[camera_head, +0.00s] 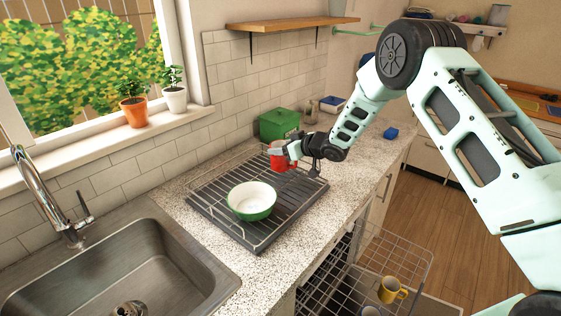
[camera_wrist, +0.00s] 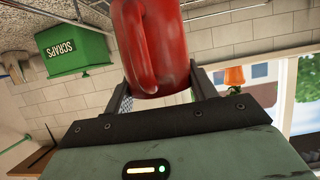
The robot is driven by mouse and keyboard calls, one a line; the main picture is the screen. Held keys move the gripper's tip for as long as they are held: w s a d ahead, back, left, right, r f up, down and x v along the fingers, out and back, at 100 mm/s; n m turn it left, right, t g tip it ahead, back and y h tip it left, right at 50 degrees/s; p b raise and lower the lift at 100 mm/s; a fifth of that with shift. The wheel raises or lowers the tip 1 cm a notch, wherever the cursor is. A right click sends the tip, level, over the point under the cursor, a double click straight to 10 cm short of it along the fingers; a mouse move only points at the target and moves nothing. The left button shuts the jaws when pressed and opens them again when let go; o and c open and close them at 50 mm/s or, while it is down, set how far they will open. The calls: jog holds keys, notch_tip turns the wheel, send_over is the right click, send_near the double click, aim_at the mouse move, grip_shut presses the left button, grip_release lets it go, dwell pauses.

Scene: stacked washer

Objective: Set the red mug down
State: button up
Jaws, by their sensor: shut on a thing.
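The red mug (camera_head: 278,156) is at the back of the dish rack, near its right end. My gripper (camera_head: 290,150) reaches it from the right and is shut on it. In the wrist view the red mug (camera_wrist: 158,50) stands between the two fingers of my gripper (camera_wrist: 160,85), with its handle toward the camera. The dark dish rack (camera_head: 225,205) with wire sides lies on the speckled counter. I cannot tell whether the mug's base touches the rack.
A green and white bowl (camera_head: 252,201) sits in the front of the rack. A green box (camera_head: 279,124), marked SCRAPS in the wrist view (camera_wrist: 75,50), stands behind. The sink (camera_head: 120,270) is at left. Below, a pulled-out wire rack holds a yellow mug (camera_head: 390,289).

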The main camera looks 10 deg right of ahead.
aim_at(283, 160)
notch_tip(283, 160, down, 4)
jog(key=shift+f+p, duration=0.25)
jog(key=shift+p, duration=0.55)
jog(key=shift+f, duration=0.2)
jog(key=shift+f, duration=0.2)
jog(key=o, duration=1.1)
jog(key=shift+o, duration=0.2)
jog(key=shift+r, duration=0.1)
